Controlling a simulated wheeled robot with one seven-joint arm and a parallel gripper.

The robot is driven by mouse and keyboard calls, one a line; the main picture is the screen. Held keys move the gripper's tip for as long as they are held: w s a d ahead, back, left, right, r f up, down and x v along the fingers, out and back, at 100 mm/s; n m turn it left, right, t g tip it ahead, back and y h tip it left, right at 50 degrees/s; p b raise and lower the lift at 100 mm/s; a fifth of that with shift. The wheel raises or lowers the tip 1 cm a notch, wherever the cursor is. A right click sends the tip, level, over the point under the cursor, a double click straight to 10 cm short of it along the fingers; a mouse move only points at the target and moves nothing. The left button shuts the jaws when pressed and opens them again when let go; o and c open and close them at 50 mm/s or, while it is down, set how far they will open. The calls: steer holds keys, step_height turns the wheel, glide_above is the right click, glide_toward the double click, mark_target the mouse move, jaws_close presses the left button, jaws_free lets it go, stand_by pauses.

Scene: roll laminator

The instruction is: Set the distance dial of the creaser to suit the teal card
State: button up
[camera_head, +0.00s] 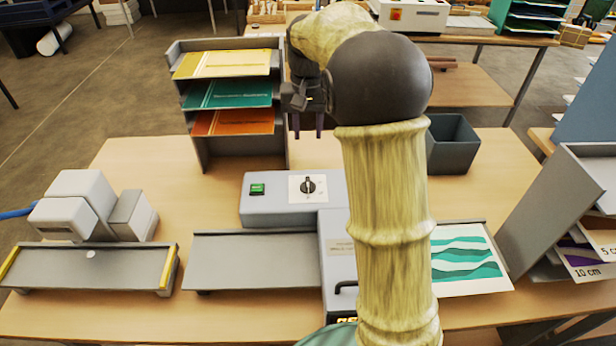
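The machine (280,212) that I take for the creaser is grey-blue and stands mid-table. On its top is a black dial knob (308,187) on a white plate; its pale mark looks roughly upright, and the scale is too small to read. A teal card (228,95) lies on the middle shelf of the grey rack, between a yellow and an orange one. A white sheet with teal waves (464,259) lies right of the machine. My gripper (308,132) hangs beyond the dial, apart from it; its two purple fingers are apart with nothing between them.
A green switch (257,189) sits left of the dial. The rack (198,150) stands behind the machine. A dark bin (452,145) is at the back right. A holder at right has cards marked 5 cm and 10 cm (588,272). My arm hides the machine's right part.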

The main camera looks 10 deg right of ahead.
mark_target(308, 181)
step_height(308, 181, down, 16)
steer(key=shift+r+p, duration=0.15)
steer(key=shift+p, duration=0.85)
jaws_close()
